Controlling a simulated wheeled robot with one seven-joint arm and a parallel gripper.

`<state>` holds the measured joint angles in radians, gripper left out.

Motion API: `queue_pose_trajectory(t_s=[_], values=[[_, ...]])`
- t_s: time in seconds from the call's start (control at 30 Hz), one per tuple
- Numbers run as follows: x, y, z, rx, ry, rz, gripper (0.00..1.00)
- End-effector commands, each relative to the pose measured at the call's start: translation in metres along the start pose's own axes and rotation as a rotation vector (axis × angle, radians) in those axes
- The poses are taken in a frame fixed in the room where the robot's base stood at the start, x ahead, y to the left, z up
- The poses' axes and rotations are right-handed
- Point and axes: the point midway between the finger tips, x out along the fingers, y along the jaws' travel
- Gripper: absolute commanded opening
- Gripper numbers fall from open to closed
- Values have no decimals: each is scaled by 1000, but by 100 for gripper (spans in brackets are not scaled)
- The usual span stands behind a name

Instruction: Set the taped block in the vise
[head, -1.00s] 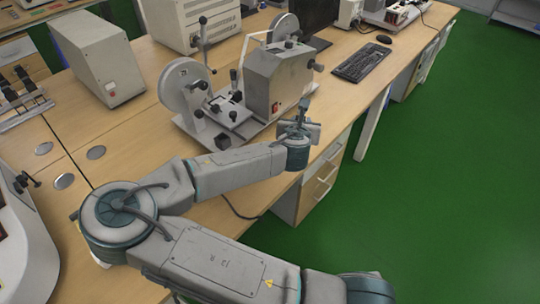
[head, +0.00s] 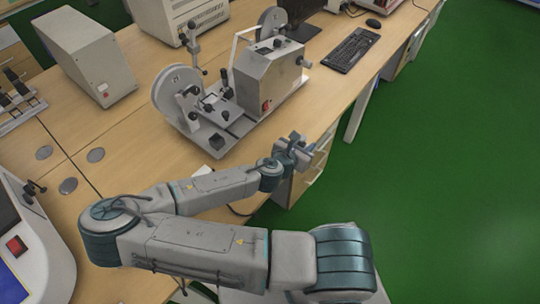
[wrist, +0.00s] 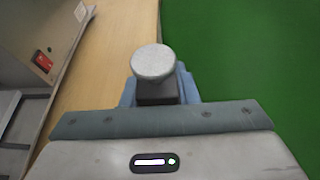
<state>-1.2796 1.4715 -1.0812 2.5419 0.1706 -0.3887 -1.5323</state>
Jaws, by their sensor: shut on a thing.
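My gripper (head: 292,150) is at the front right edge of the bench, in front of the grey machine and apart from it. In the wrist view its blue fingers (wrist: 157,92) are shut on a dark piece with a pale, round, speckled top, which I take as the taped block (wrist: 154,64). The tape cannot be made out. The grey tabletop machine (head: 266,80) has two wheels, a sloped box and a low bed (head: 222,112) with clamps and black knobs. Its clamp on the bed may be the vise; I cannot tell for sure.
The wooden bench (head: 135,140) is bare left of the machine. A keyboard (head: 351,49) and a mouse (head: 373,23) lie behind it. A grey instrument box (head: 85,60) stands at the back left. Green floor (head: 440,180) lies open to the right.

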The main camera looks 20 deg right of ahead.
Motion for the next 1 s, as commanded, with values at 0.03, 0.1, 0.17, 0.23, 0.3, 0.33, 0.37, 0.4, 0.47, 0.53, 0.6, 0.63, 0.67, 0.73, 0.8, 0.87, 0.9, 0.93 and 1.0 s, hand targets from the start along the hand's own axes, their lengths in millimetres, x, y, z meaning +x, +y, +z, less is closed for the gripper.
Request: queue_pose_trajectory(t_s=[0.03, 0.1, 0.17, 0.23, 0.3, 0.33, 0.37, 0.4, 0.47, 0.53, 0.6, 0.63, 0.67, 0.73, 0.8, 0.87, 0.9, 0.93, 1.0], values=[[-2, -8, 3, 5, -2, -22, 0], [-2, -14, 0, 14, -4, -42, 0], [-2, -16, -4, 18, -5, -49, 0], [0, -14, -9, 20, -6, -52, 0], [2, -10, -13, 22, -5, -51, 0], [2, -8, -15, 23, -6, -49, 0], [2, -6, -16, 23, -6, -48, 0], [2, -3, -18, 21, -5, -48, 0], [3, 0, -19, 22, -5, -49, 0], [3, 3, -21, 22, -5, -49, 0], [4, 6, -24, 23, -3, -50, 0], [4, 8, -24, 22, -4, -49, 0], [4, 10, -25, 20, -5, -48, 0], [4, 13, -26, 22, -7, -47, 0], [4, 16, -28, 21, -8, -47, 0], [5, 19, -29, 21, -8, -46, 0], [5, 21, -30, 20, -8, -45, 0], [5, 22, -31, 20, -8, -46, 0], [5, 24, -32, 21, -8, -46, 0]])
